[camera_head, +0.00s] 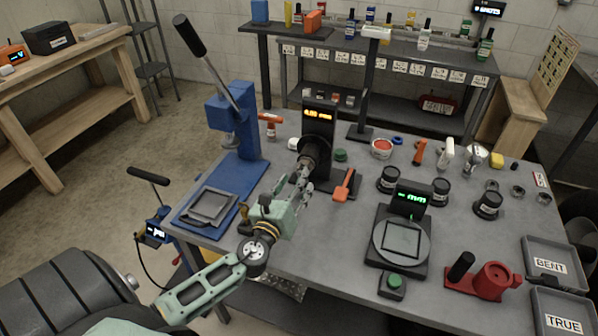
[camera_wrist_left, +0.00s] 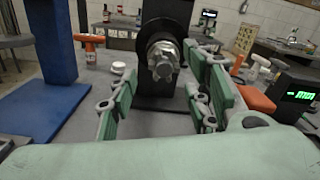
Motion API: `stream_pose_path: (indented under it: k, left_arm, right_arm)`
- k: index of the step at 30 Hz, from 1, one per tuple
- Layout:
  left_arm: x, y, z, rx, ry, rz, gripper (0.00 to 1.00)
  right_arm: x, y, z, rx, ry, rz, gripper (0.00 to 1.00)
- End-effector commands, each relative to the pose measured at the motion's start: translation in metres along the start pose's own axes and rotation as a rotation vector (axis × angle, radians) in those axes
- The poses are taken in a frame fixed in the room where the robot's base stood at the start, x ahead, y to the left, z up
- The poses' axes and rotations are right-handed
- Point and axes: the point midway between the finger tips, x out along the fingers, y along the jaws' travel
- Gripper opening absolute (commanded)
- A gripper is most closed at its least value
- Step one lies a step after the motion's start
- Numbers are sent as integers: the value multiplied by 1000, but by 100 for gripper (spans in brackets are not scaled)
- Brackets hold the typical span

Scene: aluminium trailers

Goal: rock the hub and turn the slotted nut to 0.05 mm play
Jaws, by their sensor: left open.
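The hub (camera_head: 315,148) is a dark round part on the front of a black upright stand (camera_head: 318,118) with an orange display on top. The digits are too small to read surely. In the left wrist view the slotted nut (camera_wrist_left: 163,57) is a bright metal piece at the centre of the dark hub (camera_wrist_left: 143,40). My left gripper (camera_head: 300,188) is just in front of and below the hub in the head view. In the left wrist view its green fingers (camera_wrist_left: 160,92) are apart, with nothing between them, and the nut lies beyond them. My right gripper is out of view.
A blue lever press (camera_head: 240,130) stands left of the hub stand. An orange-handled tool (camera_head: 344,186) lies right of it. A black gauge with a round plate (camera_head: 401,243) stands at the right, near a red fixture (camera_head: 492,282) and grey trays (camera_head: 555,258).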

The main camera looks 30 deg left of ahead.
Motion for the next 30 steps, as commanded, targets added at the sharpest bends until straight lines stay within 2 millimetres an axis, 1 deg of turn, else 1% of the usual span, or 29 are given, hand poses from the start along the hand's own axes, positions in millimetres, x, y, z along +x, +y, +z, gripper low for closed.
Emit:
stream_pose_path:
  k: [1,3,7,12,19,30]
  left_arm:
    - [10,0,3,-1,-3,2,45]
    - [21,0,3,-3,-2,2,45]
    - [36,0,1,-4,-2,2,45]
    - [43,0,0,-5,-1,2,45]
    - [43,0,0,-5,0,2,44]
    - [43,1,0,-5,-1,4,12]
  right_arm:
    - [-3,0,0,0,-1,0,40]
    - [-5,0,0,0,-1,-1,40]
    - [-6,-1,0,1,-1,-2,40]
    - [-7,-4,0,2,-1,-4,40]
    - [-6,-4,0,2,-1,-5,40]
    - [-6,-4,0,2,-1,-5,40]
